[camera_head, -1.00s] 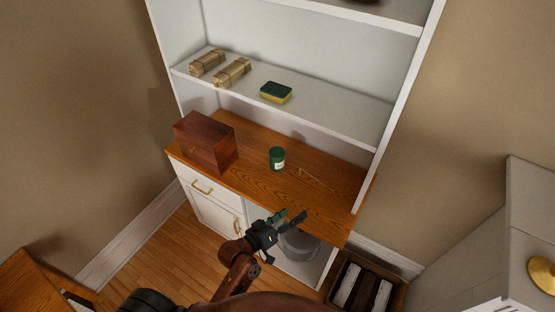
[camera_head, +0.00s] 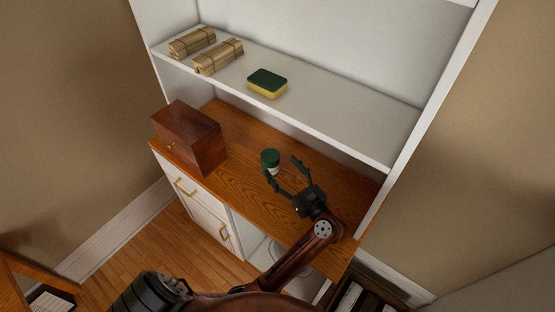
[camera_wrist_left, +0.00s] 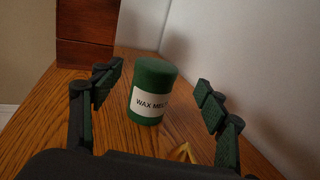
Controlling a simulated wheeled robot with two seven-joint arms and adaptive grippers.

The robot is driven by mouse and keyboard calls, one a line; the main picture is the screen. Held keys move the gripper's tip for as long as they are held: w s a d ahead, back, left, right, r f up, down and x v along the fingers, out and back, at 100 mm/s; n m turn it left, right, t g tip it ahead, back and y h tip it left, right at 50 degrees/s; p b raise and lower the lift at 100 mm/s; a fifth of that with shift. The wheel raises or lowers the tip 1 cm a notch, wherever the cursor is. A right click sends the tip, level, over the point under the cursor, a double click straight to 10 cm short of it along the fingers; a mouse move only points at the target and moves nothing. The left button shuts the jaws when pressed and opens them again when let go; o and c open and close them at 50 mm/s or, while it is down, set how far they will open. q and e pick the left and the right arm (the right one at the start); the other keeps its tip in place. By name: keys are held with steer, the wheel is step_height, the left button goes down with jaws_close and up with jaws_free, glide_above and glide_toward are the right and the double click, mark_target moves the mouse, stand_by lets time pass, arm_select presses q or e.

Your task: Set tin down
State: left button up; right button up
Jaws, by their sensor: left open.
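The green tin (camera_head: 270,158) stands upright on the wooden counter (camera_head: 235,186) of the white shelf unit. In the left wrist view the tin (camera_wrist_left: 153,92) shows a white label reading "WAX MEL…", the rest cut off by its curve. My left gripper (camera_head: 284,173) is open, its fingers pointing at the tin from the front right. In the left wrist view the tin stands between and beyond the spread fingers (camera_wrist_left: 158,95), with gaps on both sides. In the head view one finger overlaps the tin's lower edge. My right gripper is not in view.
A dark red wooden box (camera_head: 189,139) stands on the counter left of the tin. The shelf above holds two tied bundles (camera_head: 218,56) and a green and yellow sponge (camera_head: 267,83). A small brass-coloured object (camera_wrist_left: 183,153) lies near the tin.

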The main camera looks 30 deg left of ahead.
mark_target(270, 157)
arm_select(q)
steer(key=shift+w+a+f, duration=0.1)
steer(key=shift+f, duration=0.3)
steer(key=shift+w+a+g, duration=0.15)
steer(key=shift+a+g, duration=0.15)
steer(key=x, duration=0.6)
steer(key=shift+a+f+b, duration=0.15)
steer(key=shift+f+b, duration=0.15)
steer(key=shift+f, duration=0.1)
steer(key=shift+a, duration=0.2)
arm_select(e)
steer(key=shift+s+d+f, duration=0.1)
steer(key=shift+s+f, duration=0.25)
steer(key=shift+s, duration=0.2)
arm_select(q)
steer(key=shift+c, duration=0.3)
steer(key=c, duration=1.2)
steer(key=shift+c, duration=1)
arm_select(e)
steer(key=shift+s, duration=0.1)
arm_select(q)
steer(key=shift+r, duration=0.15)
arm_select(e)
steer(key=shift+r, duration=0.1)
